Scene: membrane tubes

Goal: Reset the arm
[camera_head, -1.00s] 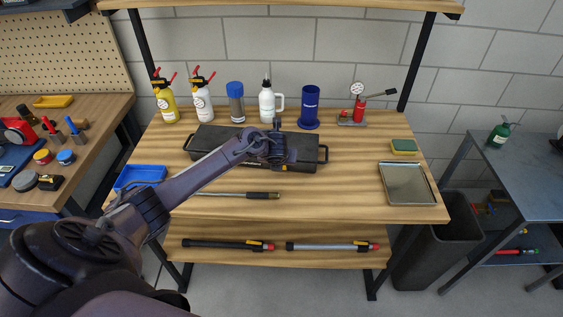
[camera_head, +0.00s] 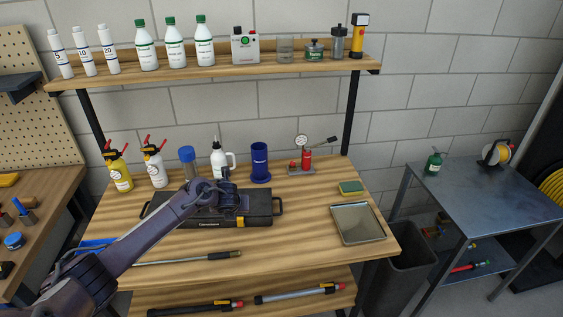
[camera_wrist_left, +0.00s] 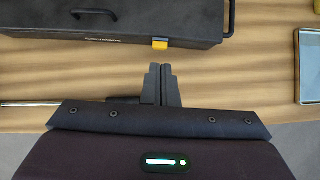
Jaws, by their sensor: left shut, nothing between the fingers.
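My left arm reaches in from the lower left of the head view over the wooden workbench (camera_head: 300,245). In the head view its wrist covers part of the black case (camera_head: 262,207), and the fingers are hard to make out there. In the left wrist view my left gripper (camera_wrist_left: 160,75) is shut and empty. Its fingertips point toward the front edge of the black case (camera_wrist_left: 100,45), just below the yellow latch (camera_wrist_left: 160,43), apart from it in the picture. My right gripper is not in view.
A rod with a dark handle (camera_head: 222,255) lies in front of the case. A metal tray (camera_head: 358,224) and a sponge (camera_head: 351,188) are at the right. Spray bottles (camera_head: 119,172), a blue cylinder (camera_head: 260,165) and a pump (camera_head: 305,160) stand behind. Bottles line the upper shelf (camera_head: 225,70).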

